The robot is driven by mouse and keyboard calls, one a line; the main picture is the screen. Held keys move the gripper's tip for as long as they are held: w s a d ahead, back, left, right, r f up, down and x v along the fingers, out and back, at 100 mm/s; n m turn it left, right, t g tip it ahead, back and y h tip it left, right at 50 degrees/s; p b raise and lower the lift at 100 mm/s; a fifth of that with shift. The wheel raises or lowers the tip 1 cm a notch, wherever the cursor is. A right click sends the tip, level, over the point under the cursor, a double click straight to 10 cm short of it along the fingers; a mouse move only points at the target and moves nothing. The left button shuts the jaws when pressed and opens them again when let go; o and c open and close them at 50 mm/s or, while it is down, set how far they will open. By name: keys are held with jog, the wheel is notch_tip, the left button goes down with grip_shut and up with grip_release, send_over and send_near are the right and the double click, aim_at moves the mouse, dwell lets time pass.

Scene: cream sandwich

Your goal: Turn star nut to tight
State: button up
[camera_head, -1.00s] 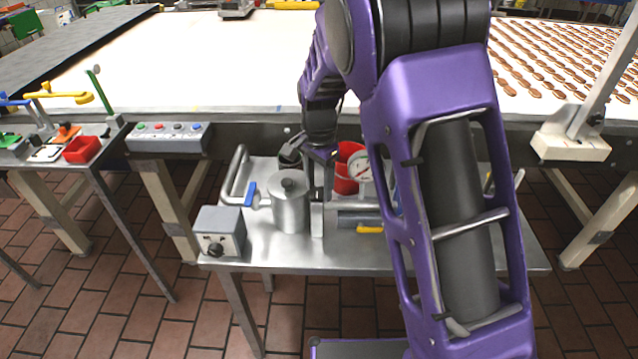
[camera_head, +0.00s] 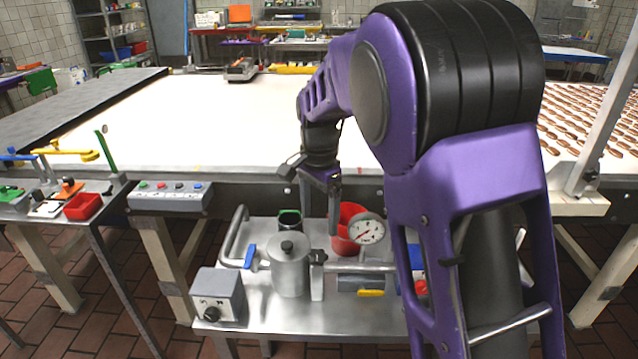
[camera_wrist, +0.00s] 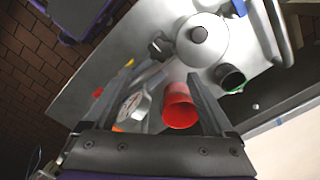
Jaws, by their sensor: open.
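The star nut (camera_head: 318,257) is a small dark knob just right of the silver lidded canister (camera_head: 290,270) on the steel table. In the wrist view the star nut (camera_wrist: 160,47) lies beyond my fingertips, beside the canister (camera_wrist: 203,40). Its exact turn angle is too small to tell. My gripper (camera_head: 334,222) is open and empty, pointing down above and behind the nut, apart from it. In the wrist view my gripper (camera_wrist: 161,75) shows two spread fingers with nothing held between them.
A red cup (camera_head: 349,230) and a pressure gauge (camera_head: 367,230) stand right of the nut, close to my gripper. A dark cup (camera_head: 289,218) with a green rim is behind the canister. A grey control box (camera_head: 219,296) sits front left. The white conveyor (camera_head: 240,120) lies behind.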

notch_tip(320, 180, up, 8)
jog(key=shift+r, duration=0.1)
dwell(0.4)
